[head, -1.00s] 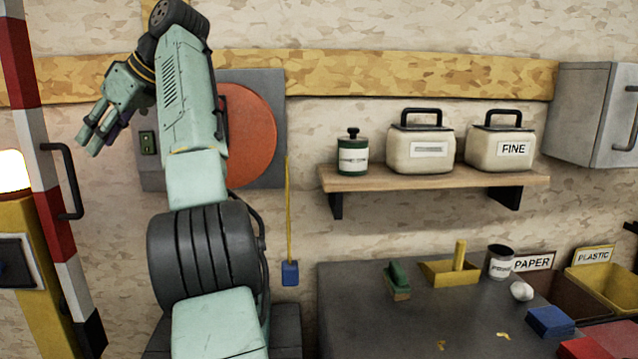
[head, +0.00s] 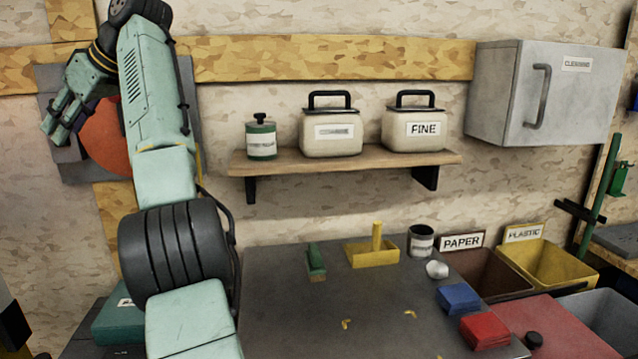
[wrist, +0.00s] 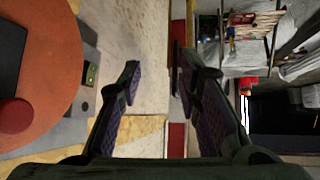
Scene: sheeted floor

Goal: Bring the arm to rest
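My gripper (head: 58,125) is raised at the upper left in the head view, in front of the wall and left of the orange disc (head: 107,137). In the wrist view my gripper (wrist: 160,85) shows two dark fingers spread well apart with nothing between them. The orange disc fills the left side of the wrist view (wrist: 45,60). The arm stands folded upward, clear of the table and shelf in the head view.
A dark table (head: 290,300) holds a green brush (head: 316,260), a yellow tray (head: 360,255), a can (head: 421,240) and a blue block (head: 458,298). A shelf (head: 340,161) bears canisters. A grey cabinet (head: 505,95) hangs right. Paper (head: 490,272) and plastic (head: 560,262) bins stand below.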

